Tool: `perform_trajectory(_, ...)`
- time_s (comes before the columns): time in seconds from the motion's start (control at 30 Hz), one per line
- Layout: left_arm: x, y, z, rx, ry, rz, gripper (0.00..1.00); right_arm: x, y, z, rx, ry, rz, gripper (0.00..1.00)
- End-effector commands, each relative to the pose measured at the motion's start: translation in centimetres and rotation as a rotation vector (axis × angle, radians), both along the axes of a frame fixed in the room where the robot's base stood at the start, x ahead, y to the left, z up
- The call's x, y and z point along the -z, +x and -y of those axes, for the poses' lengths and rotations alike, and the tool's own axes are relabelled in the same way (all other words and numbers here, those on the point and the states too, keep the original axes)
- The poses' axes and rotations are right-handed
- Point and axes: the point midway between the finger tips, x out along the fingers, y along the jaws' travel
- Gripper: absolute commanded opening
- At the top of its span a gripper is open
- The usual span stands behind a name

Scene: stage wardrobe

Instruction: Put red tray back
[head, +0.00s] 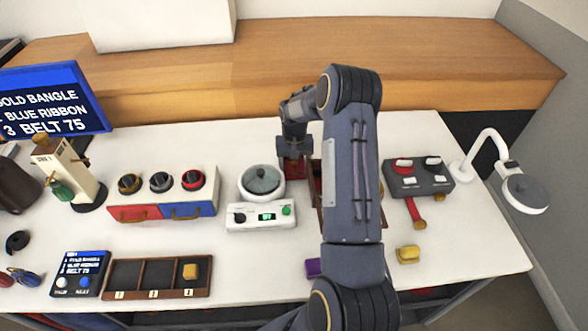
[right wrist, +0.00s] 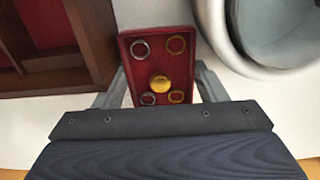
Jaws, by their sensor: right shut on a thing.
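The red tray (right wrist: 160,62) is a small red rectangle with several silver and gold rings and a gold knob. My right gripper (right wrist: 161,88) is shut on it, one finger at each side. In the head view the tray (head: 292,169) shows below my right gripper (head: 293,156), between the scale and the wooden box. I cannot tell whether it touches the table. The dark wooden box (right wrist: 88,35) has red-lined compartments. In the head view my right arm hides most of this box (head: 317,190). My left gripper is out of view.
A scale (head: 262,214) with a round pan stands close beside the tray. Left of it is a cabinet (head: 163,195) with red and blue drawers. A grey device (head: 419,177) and a lamp (head: 525,192) stand at the right. A three-slot wooden tray (head: 130,275) lies at the front left.

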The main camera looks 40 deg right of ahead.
Motion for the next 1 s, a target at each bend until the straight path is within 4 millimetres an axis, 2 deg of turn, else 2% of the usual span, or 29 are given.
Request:
perform_trajectory(0.03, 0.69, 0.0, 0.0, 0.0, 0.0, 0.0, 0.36, 0.97, 0.0, 0.01, 0.0, 0.0, 0.0, 0.41)
perform_trajectory(0.43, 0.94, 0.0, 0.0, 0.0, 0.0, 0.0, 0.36, 1.37, 0.03, 0.02, 0.0, -0.001, 0.001, 0.41)
perform_trajectory(0.47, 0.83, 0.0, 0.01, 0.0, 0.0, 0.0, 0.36, 1.25, 0.02, 0.03, 0.0, -0.001, 0.001, 0.68)
perform_trajectory(0.6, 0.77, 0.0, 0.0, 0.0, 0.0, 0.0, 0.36, 1.2, 0.01, 0.02, 0.0, -0.001, 0.001, 0.86)
perform_trajectory(1.0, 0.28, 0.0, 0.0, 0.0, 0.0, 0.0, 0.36, 0.67, 0.01, 0.03, 0.0, -0.001, 0.001, 0.87)
